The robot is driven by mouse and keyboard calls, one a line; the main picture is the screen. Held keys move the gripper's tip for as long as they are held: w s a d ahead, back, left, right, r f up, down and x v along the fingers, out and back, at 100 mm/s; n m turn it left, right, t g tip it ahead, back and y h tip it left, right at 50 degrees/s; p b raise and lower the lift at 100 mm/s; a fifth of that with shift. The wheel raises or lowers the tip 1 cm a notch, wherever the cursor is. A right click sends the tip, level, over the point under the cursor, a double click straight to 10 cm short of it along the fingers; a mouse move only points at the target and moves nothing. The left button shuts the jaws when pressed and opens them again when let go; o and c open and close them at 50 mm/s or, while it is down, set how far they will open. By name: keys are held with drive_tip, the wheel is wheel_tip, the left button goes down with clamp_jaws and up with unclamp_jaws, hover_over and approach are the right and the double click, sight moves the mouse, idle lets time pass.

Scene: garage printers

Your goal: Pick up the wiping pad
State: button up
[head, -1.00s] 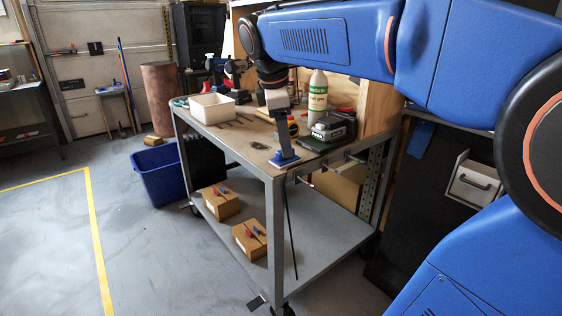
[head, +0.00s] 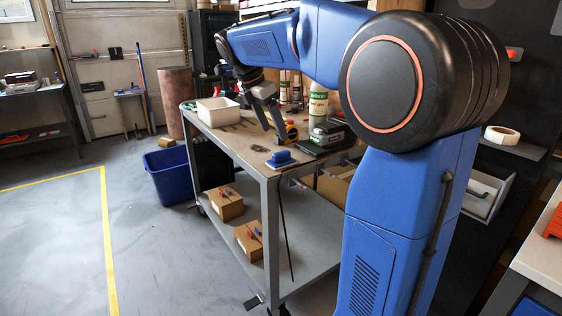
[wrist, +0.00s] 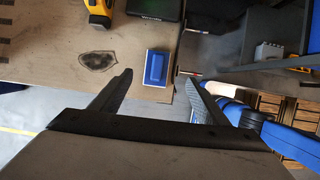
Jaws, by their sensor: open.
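The wiping pad (head: 281,158) is a small blue block with a pale base. It lies on the cart's top (head: 243,152) near the front corner. In the wrist view the pad (wrist: 156,67) lies ahead of the fingertips, between their lines, close to the top's edge. My gripper (head: 272,128) is open, with nothing between its fingers. In the head view it is above the cart top, just behind the pad and apart from it. Both fingers also show in the wrist view (wrist: 160,77).
A yellow tape measure (head: 291,131), a dark flat case (head: 318,146) and a green-labelled bottle (head: 318,103) stand near the pad. A white bin (head: 218,111) is at the cart's far left. Boxes (head: 226,204) lie on the lower shelf.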

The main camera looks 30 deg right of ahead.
sight(281, 152)
drive_tip(key=x, duration=0.5)
drive_tip(key=shift+d+f, duration=0.15)
drive_tip(key=shift+f, duration=0.15)
drive_tip(key=shift+w+x, duration=0.15)
drive_tip(key=shift+x, duration=1.2)
drive_tip(key=shift+w+x, duration=0.1)
drive_tip(key=shift+x, duration=1.25)
drive_tip(key=c, duration=1.1)
